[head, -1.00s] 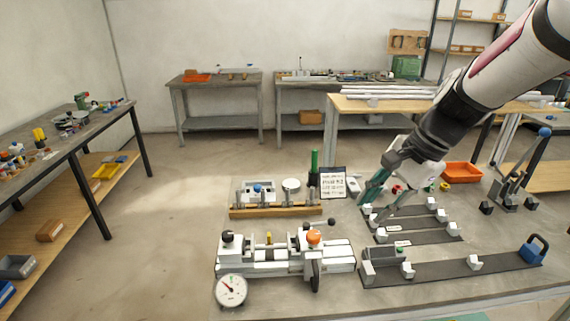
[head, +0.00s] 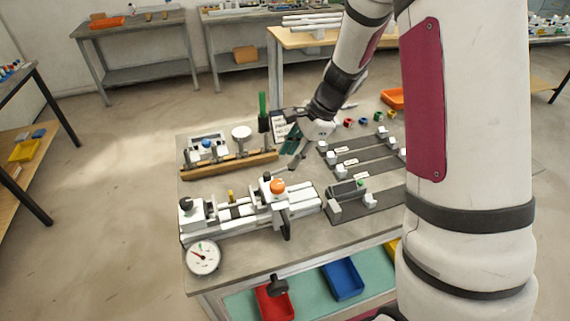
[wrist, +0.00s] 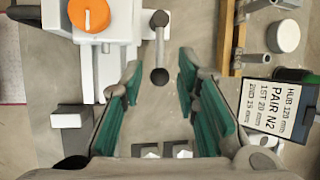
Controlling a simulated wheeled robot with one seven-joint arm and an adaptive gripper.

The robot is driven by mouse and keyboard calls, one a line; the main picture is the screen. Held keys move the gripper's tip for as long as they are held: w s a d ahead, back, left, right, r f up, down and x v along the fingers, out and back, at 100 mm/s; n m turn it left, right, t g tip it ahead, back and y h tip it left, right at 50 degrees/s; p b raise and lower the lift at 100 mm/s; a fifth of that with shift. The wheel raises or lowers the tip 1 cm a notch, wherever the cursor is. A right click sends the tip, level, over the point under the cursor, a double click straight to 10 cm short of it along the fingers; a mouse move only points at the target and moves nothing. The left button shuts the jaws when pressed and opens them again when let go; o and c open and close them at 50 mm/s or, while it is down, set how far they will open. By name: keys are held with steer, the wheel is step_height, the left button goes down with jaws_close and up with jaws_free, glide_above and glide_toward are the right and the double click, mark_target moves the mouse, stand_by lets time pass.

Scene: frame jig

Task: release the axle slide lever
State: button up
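The white frame jig (head: 240,212) stands on the near left of the bench, with an orange knob (head: 278,187) on its right block. The wrist view shows the orange knob (wrist: 90,15) at the top left, and a short dark lever (wrist: 159,48) with a ball at each end beside the block. I cannot tell if this is the axle slide lever. My gripper (head: 292,156) is open and empty, just behind the jig's right end. In the wrist view its teal fingers (wrist: 161,64) stand either side of the lever's nearer ball. No contact shows; the depth between is unclear.
Dark strips with white blocks (head: 352,165) lie to the right. A dial gauge (head: 203,257) is at the front left. My arm hides the bench's right side.

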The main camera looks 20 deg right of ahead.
mark_target(283, 169)
steer(key=shift+x, duration=2.35)
jaws_close()
